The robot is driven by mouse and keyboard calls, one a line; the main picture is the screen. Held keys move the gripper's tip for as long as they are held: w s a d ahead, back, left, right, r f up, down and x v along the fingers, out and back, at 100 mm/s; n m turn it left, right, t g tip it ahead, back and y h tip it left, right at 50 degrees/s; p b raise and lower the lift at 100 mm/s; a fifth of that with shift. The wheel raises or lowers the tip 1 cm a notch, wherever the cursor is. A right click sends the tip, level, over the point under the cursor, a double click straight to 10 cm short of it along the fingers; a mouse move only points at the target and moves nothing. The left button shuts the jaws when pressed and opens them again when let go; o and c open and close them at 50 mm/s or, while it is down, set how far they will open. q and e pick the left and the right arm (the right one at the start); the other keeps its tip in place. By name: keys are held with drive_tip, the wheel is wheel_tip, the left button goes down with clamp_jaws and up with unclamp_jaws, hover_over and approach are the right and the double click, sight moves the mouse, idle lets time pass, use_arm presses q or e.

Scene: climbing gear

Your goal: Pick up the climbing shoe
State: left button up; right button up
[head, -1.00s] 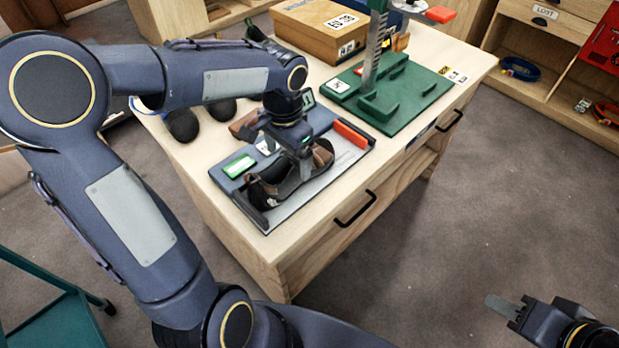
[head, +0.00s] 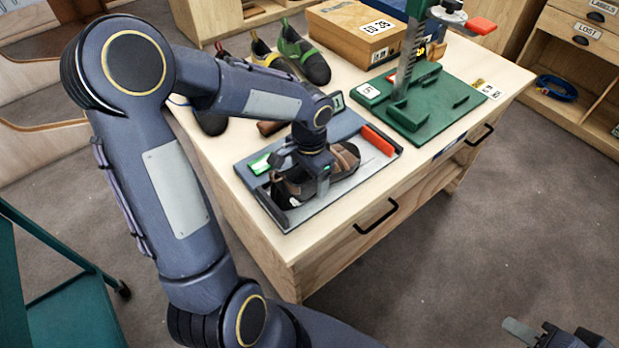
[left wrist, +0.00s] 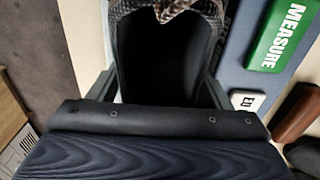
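The climbing shoe (head: 345,157), dark with brown patches, lies on the grey-blue measuring tray (head: 258,204) on the wooden bench. My left gripper (head: 319,192) points down over the shoe's opening, its fingers low on either side. In the left wrist view the shoe's dark opening (left wrist: 168,62) fills the space between the fingers. I cannot make out whether the fingers press on it or leave a small gap. The shoe still appears to rest on the tray. My right gripper (head: 527,333) is at the bottom right corner, away from the bench and partly cut off.
A red-orange block (head: 378,140) and a green label (head: 260,164) sit on the tray. A green base with an upright toothed post (head: 408,55) stands to the right. Behind are a cardboard box (head: 345,37) and other shoes (head: 303,55). A teal cart (head: 70,300) is at lower left.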

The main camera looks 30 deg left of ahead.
use_arm(q)
drive_tip(key=c, duration=0.9)
drive_tip(key=shift+r, duration=0.1)
